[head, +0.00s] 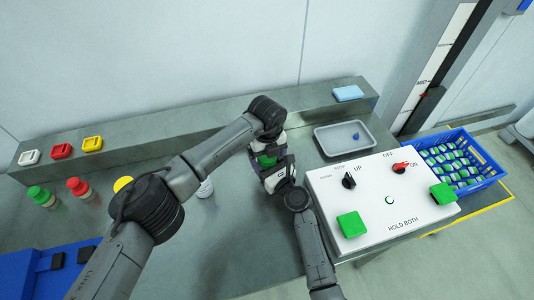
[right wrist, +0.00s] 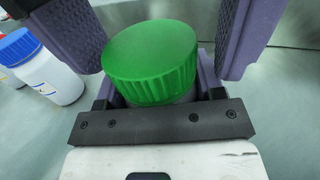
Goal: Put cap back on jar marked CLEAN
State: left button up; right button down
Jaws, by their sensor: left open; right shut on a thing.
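A green ribbed cap (right wrist: 150,62) sits on top of a jar, whose pale body (right wrist: 185,97) barely shows beneath it; whether it is fully seated I cannot tell. The cap also shows in the head view (head: 266,160) between my two arms. My right gripper (head: 277,174) is shut on this jar below the cap. My left gripper (head: 268,148) is open, with its fingers spread on either side of the cap in the right wrist view (right wrist: 165,40). No CLEAN marking is readable. A white jar with a blue cap (right wrist: 42,66) stands to the left in the right wrist view.
Jars with green (head: 38,194), red (head: 77,187) and yellow (head: 123,184) caps stand left. Small coloured trays (head: 62,151) line the ledge. A grey tray (head: 328,147) holds a small blue item. The control box (head: 375,205) and blue crate (head: 482,183) are right.

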pick_arm(q)
jog(key=shift+r, duration=0.1)
jog(key=shift+r, duration=2.2)
jog(key=shift+c, duration=0.3)
jog(key=shift+r+n, duration=1.6)
jog(key=shift+r, duration=0.15)
jog(key=shift+f, duration=0.1)
jog(key=shift+f, duration=3.9)
jog(key=shift+c, duration=0.4)
